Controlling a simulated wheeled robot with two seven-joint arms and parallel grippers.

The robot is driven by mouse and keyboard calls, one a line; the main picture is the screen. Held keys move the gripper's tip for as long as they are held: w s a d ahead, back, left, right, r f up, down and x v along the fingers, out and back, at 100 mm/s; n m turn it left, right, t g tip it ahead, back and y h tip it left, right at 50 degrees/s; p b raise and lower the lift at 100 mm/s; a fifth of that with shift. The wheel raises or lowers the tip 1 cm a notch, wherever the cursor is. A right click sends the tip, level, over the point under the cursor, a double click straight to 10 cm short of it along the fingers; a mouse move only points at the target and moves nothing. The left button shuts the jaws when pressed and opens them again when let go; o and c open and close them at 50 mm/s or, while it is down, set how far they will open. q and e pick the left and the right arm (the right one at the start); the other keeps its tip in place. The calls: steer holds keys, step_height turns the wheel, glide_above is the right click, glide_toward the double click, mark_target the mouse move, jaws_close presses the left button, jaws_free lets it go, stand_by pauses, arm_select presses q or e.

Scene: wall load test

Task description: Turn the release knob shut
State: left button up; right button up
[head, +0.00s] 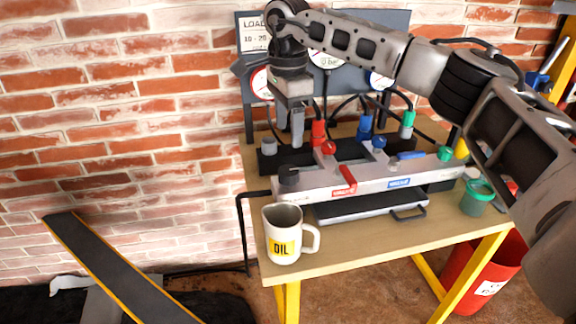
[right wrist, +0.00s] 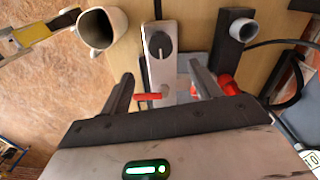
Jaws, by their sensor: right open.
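The release knob, which I take to be the black round knob (head: 289,175), sits on the left end of the silver manifold bar (head: 318,189). In the right wrist view the black knob (right wrist: 158,45) shows from above with a pale mark on it. My right gripper (head: 291,142) is open and empty, pointing down above the bar near the knob. In the right wrist view its fingertips (right wrist: 162,72) straddle the bar with the knob just ahead of them, apart from it. My left gripper is not in view.
A red lever (head: 345,178) sits right of the knob. Red and blue hose fittings stand behind the bar. A white OIL mug (head: 283,238) stands at the front left of the bench (head: 350,254). A green cup (head: 477,197) is at right, and a gauge board (head: 393,20) behind.

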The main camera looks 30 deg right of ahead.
mark_target(288, 170)
step_height(288, 170, down, 10)
steer(key=shift+f, duration=0.1)
stand_by(0.4)
steer(key=c, duration=1)
